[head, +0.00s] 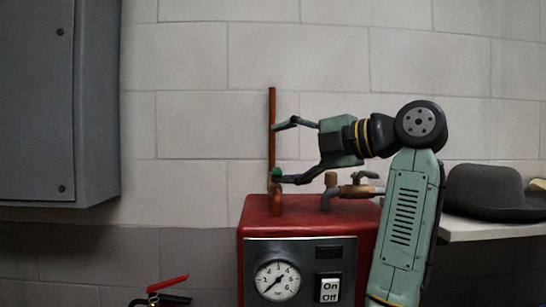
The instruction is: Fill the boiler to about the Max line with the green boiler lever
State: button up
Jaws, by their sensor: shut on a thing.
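A red boiler (310,222) stands low in the middle of the head view. A thin upright copper-coloured pipe (272,115) rises above its top left. The small green boiler lever (277,172) sits at the pipe's lower part, above a brass fitting. My gripper (283,151) reaches in from the right and is shut on the green lever. Its lower fingertip is at the lever and its upper fingertip is higher, beside the pipe. The exact contact is too small to tell. I cannot make out a Max line or the water level.
A brass tap (355,190) stands on the boiler top below my gripper. The front panel has a gauge (277,281) and an On/Off switch (329,289). A grey cabinet (55,100) hangs at left. A dark hat (490,193) lies on a white shelf (495,229) at right.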

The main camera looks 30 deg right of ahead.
jog(key=shift+t, duration=0.4)
jog(key=s+r, duration=0.1)
jog(key=s+d+r, duration=0.1)
jog(key=s, duration=0.1)
jog(key=shift+s+r, duration=0.1)
jog(key=shift+r, duration=0.1)
jog(key=shift+c, duration=0.4)
jog(key=shift+s+d, duration=0.2)
jog(key=shift+s, duration=0.1)
jog(key=shift+c, duration=0.7)
jog(key=v, duration=0.4)
jog(key=shift+s+r, duration=0.25)
jog(key=shift+s, duration=0.15)
jog(key=shift+c, duration=1.4)
jog(key=shift+w+d+f, duration=0.1)
jog(key=shift+d+f, duration=0.15)
jog(key=shift+f, duration=0.25)
